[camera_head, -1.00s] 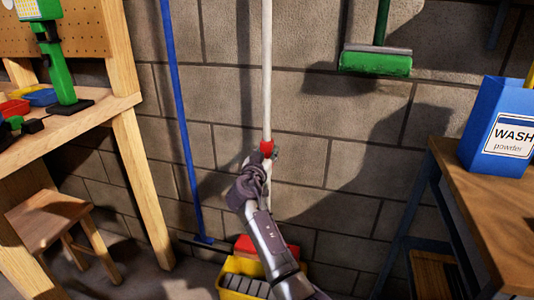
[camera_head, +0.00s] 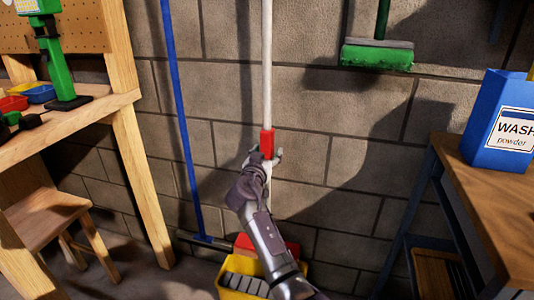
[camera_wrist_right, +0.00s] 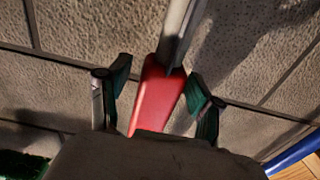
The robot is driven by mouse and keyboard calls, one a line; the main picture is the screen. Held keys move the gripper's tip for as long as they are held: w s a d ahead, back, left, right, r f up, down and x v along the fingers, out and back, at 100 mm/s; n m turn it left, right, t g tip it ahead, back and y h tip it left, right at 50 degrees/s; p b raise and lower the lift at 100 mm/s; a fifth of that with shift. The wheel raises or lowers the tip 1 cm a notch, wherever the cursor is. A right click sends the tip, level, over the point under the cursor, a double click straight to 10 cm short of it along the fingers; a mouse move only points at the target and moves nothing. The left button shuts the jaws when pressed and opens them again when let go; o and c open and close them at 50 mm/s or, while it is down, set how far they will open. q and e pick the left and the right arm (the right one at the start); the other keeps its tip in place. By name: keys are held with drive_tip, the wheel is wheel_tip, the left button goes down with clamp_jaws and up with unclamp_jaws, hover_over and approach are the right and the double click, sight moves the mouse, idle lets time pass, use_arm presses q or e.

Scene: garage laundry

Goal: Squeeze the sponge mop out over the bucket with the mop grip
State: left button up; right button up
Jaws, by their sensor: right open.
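The mop has a white pole (camera_head: 267,70) standing upright in front of the block wall, with a red grip (camera_head: 267,143) on it. My right gripper (camera_head: 264,160) is at the lower end of this grip. In the right wrist view, my right gripper (camera_wrist_right: 158,88) is open, with one finger on each side of the red grip (camera_wrist_right: 157,95) and gaps between. The yellow bucket (camera_head: 231,292) stands below, partly hidden by my right arm. A red piece (camera_head: 243,243) shows at its back. The sponge cannot be made out clearly. My left gripper is not in view.
A blue pole (camera_head: 180,120) leans on the wall left of the mop. A green brush (camera_head: 376,55) hangs at upper right. A wooden workbench (camera_head: 125,130) and stool (camera_head: 40,218) stand left. A table (camera_head: 490,205) with a blue washing powder box (camera_head: 490,110) stands right.

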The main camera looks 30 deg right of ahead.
drive_tip(key=v, duration=1.2)
drive_tip(key=p, duration=0.7)
approach(265, 139)
drive_tip(key=s+a+p, duration=0.1)
drive_tip(key=p, duration=0.2)
drive_tip(key=x, duration=1.2)
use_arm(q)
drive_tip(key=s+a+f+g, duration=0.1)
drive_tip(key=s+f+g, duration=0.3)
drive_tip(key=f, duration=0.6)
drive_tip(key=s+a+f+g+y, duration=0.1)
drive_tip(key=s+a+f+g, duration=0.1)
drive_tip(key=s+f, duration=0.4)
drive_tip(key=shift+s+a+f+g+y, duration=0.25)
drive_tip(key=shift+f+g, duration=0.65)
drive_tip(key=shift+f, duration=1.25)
use_arm(e)
drive_tip(key=shift+w+d, duration=0.4)
drive_tip(key=shift+d, duration=0.1)
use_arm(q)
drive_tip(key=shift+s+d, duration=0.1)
